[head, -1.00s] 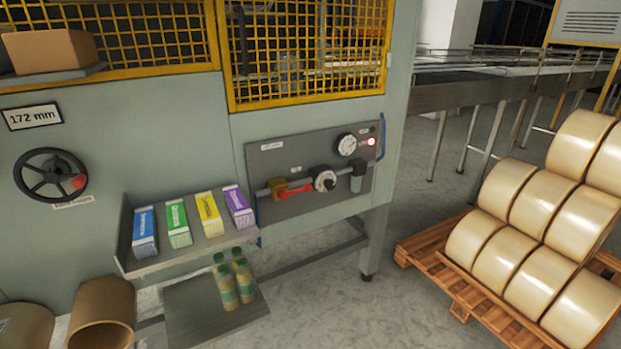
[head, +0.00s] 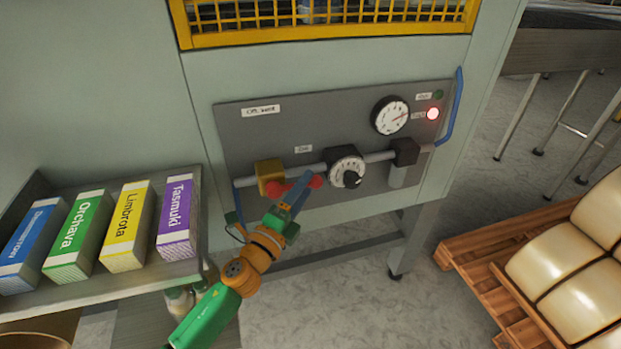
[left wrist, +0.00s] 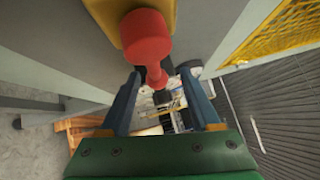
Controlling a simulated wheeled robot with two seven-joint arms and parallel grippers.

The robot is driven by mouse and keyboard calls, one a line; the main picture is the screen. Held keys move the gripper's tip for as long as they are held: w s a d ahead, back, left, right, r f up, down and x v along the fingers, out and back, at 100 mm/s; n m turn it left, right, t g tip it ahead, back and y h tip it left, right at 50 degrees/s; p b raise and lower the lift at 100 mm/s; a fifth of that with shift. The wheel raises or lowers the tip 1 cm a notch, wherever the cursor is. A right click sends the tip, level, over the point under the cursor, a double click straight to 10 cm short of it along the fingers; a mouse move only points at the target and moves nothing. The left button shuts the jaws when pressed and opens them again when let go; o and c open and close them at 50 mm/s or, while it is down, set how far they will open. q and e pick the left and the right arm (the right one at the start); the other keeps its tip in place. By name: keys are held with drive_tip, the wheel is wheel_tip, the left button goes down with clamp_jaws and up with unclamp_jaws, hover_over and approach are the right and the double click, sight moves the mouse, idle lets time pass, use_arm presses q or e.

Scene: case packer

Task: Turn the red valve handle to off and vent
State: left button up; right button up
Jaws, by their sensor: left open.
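The red valve handle (head: 276,188) lies along the pipe, its rounded end to the right, on a yellow valve body (head: 266,171) at the lower left of the grey panel. My left gripper (head: 298,191) is open at the handle, and its fingers hide the handle's middle. In the left wrist view the red handle (left wrist: 148,38) runs from its thick hub down between the open fingers of my left gripper (left wrist: 162,84). I cannot tell whether the fingers touch it. My right gripper is not in view.
A blue hose (head: 452,110) curves beside the panel. A shelf with several cartons, one purple (head: 176,218), stands left of my arm.

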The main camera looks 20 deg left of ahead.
use_arm(q)
drive_tip(key=x, duration=0.2)
drive_tip(key=shift+w+f, duration=0.25)
drive_tip(key=shift+w, duration=0.15)
drive_tip(key=shift+s, duration=0.1)
drive_tip(key=shift+r, duration=0.1)
clamp_jaws()
idle(0.9)
